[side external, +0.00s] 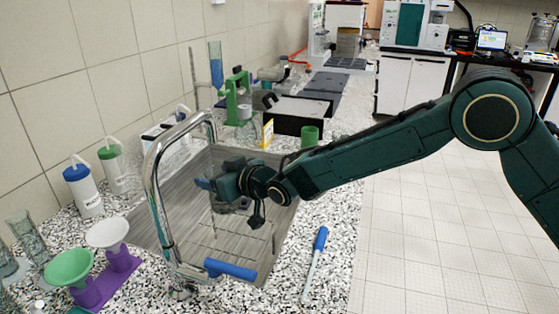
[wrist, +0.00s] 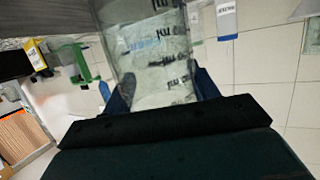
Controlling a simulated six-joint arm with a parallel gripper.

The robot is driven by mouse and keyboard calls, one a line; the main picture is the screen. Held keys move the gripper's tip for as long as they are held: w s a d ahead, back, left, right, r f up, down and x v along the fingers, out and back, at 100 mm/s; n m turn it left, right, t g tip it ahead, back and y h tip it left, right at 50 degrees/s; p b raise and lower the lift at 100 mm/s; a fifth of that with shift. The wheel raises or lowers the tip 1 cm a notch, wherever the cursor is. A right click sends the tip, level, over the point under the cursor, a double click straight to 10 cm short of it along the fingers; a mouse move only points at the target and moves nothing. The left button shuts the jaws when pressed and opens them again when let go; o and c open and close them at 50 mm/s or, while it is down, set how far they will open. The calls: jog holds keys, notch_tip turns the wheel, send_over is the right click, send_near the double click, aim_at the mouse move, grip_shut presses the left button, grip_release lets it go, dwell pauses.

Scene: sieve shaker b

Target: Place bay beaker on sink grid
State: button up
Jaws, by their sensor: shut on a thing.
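A clear glass beaker (wrist: 158,55) with dark printed marks fills the upper middle of the wrist view. My gripper (wrist: 162,88) is shut on it, with one blue finger on each side of the glass. In the side view my gripper (side external: 208,182) is over the sink basin (side external: 278,215), behind the tall chrome tap. The beaker is hard to make out there against the grey metal. The sink grid (side external: 228,242) shows as thin wires low in the basin, partly hidden by the arm and tap. I cannot tell whether the beaker touches it.
The chrome tap (side external: 152,190) arches over the basin near my gripper, with a blue-handled part (side external: 230,269) at the front rim. A blue-handled brush (side external: 320,240) lies right of the sink. Wash bottles (side external: 84,190) and funnels on a purple stand (side external: 108,281) stand left.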

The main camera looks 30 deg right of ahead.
jog(key=shift+a+r, duration=0.3)
jog(key=shift+a, duration=0.35)
jog(key=shift+f, duration=5)
jog(key=shift+f, duration=0.15)
jog(key=o, duration=1.1)
jog(key=shift+s, duration=0.1)
jog(key=shift+s+d+r, duration=0.3)
jog(key=shift+s+r, duration=0.05)
jog(key=shift+s, duration=0.25)
jog(key=shift+v, duration=5.25)
jog(key=shift+a, duration=0.1)
